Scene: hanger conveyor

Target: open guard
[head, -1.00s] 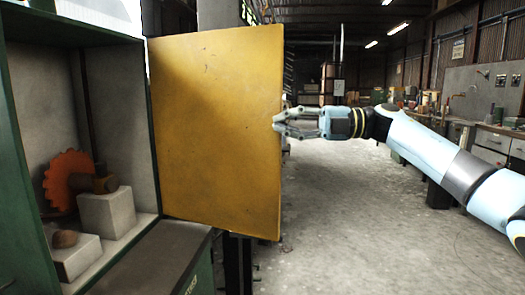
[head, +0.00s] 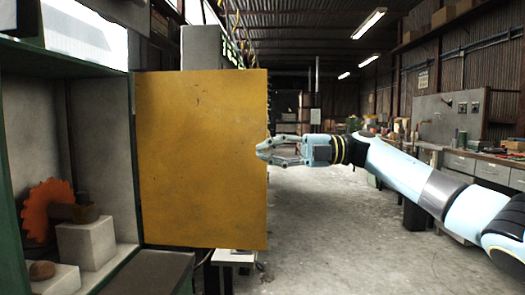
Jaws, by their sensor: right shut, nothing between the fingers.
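The yellow guard (head: 200,160) is a flat panel that stands swung out from the right side of a green cabinet (head: 12,190). The cabinet's front is uncovered, and its inside shows. My right gripper (head: 262,152) is at the guard's outer right edge, with its fingertips at or just beside that edge. It is shut with nothing held. Whether it touches the guard I cannot tell. My left gripper is not in view.
Inside the cabinet are an orange toothed wheel (head: 47,207) and a grey block (head: 85,243). A dark ledge (head: 150,272) juts out below the guard. Open concrete floor (head: 335,225) lies to the right, with workbenches (head: 470,163) along the far right wall.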

